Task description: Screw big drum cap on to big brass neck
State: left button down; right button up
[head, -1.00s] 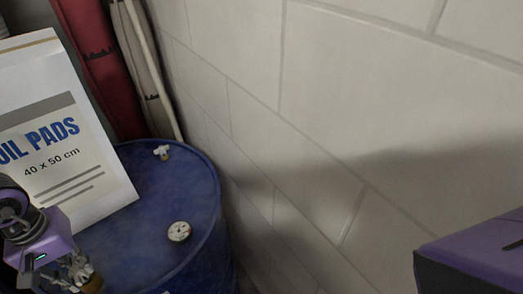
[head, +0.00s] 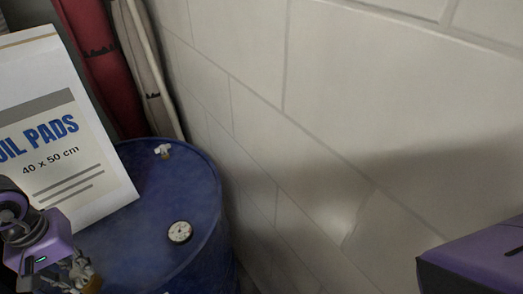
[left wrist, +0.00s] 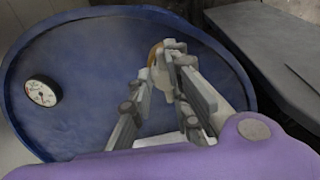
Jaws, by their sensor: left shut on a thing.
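My left gripper (head: 80,270) is at the lower left of the head view, over the near left part of the blue drum (head: 150,205). In the left wrist view its fingers (left wrist: 168,70) are closed around a small round pale piece with a tan-brown edge (left wrist: 157,66), which I take for the big drum cap. In the head view a brownish bit of it (head: 93,284) shows at the bottom. The fingers cover much of it. I cannot make out the big brass neck, or whether the cap touches it. My right gripper is not in view.
A round dial gauge (head: 180,232) sits on the drum top, and a small white-and-brass fitting (head: 163,150) at its far rim. A white oil pads box (head: 60,125) stands at the left. A block wall (head: 330,120) rises close on the right.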

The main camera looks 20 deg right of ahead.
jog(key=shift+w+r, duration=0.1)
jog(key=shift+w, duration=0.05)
pick_arm(q)
jog(key=m+b, duration=0.2)
jog(key=shift+f+m, duration=0.3)
jog(key=shift+f, duration=0.1)
jog(key=shift+s+r+m+b, duration=0.1)
jog(key=shift+m+b, duration=0.3)
jog(key=m+b, duration=0.4)
jog(key=m, duration=0.2)
jog(key=shift+r, duration=0.1)
jog(key=shift+m+b, duration=0.5)
jog(key=shift+m, duration=0.3)
jog(key=shift+r+m, duration=0.1)
jog(key=shift+m, duration=0.4)
jog(key=shift+r+m, duration=0.25)
jog(key=shift+m, duration=0.05)
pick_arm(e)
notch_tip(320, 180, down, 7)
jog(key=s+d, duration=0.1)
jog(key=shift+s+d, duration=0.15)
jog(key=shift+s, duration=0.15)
